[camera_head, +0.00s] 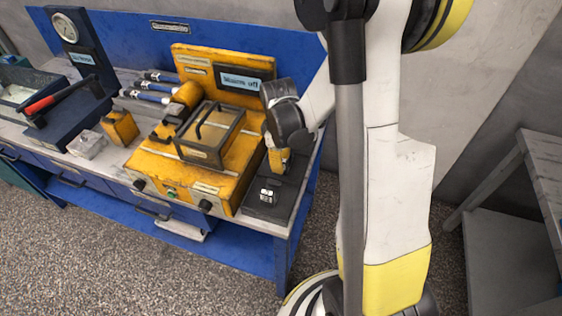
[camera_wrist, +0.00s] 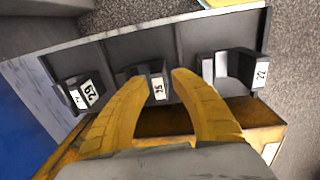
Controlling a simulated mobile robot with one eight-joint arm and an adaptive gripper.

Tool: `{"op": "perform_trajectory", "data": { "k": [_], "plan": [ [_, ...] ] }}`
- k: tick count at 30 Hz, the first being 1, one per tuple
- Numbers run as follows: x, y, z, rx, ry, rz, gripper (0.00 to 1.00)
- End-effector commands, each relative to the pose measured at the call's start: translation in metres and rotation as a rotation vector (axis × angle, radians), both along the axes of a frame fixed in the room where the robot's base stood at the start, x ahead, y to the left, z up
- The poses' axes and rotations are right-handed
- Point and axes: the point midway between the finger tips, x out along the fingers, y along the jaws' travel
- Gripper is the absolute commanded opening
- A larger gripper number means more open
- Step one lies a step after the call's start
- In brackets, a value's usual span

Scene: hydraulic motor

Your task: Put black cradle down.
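A black numbered cradle block (camera_wrist: 158,87), whose white label seems to read 25, is in the middle compartment of a dark three-part tray (camera_wrist: 180,21). My gripper (camera_wrist: 159,78) has its yellow fingertips on either side of this block, very close to it. Whether they press on it or stand slightly apart cannot be told. In the head view my gripper (camera_head: 280,163) points down over the dark tray (camera_head: 277,212) at the bench's right end and hides the middle block there.
Similar black blocks marked 29 (camera_wrist: 83,95) and 22 (camera_wrist: 258,70) occupy the outer compartments. A yellow machine (camera_head: 215,180) stands close left of the tray in the head view. A grey table (camera_head: 500,170) is at far right.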

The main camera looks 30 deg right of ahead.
Motion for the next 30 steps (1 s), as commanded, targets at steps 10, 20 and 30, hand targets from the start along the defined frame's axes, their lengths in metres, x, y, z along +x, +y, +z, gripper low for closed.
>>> {"op": "perform_trajectory", "data": {
  "k": [10,20,30],
  "plan": [
    [-0.004,0.005,0.079,0.000,0.000,0.001,0.29],
    [-0.007,0.010,0.120,-0.001,-0.010,-0.009,0.29],
    [-0.048,0.075,0.198,0.044,-0.279,-0.279,0.29]
  ]
}}
